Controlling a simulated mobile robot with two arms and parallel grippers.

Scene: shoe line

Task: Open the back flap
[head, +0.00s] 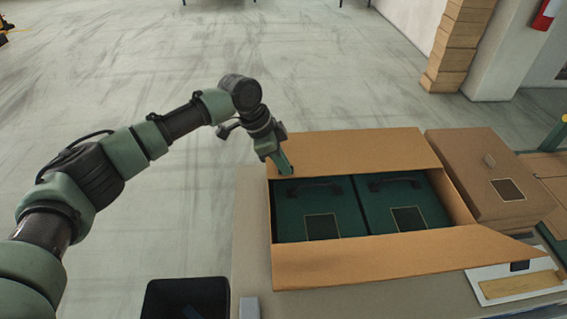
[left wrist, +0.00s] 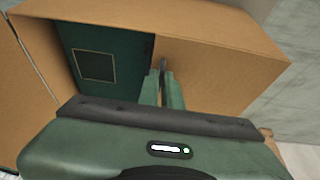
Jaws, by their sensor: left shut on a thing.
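An open brown cardboard box (head: 272,215) stands on the table, with two dark green shoe boxes (head: 345,222) side by side inside. Its back flap (head: 350,150) shows as a broad brown panel along the far side of the opening. I cannot tell its exact tilt. My left gripper (head: 284,165) is at the flap's left end. In the left wrist view, the fingers (left wrist: 164,90) are shut on the edge of the flap (left wrist: 215,72), with a green shoe box (left wrist: 95,66) beyond to the left. My right gripper is not in view.
The front flap (head: 400,258) lies out towards me. A closed brown box (head: 485,170) stands close on the right. A white sheet with a tan piece (head: 517,285) lies at the front right. A black bin (head: 186,298) is at the front left. Floor behind is clear.

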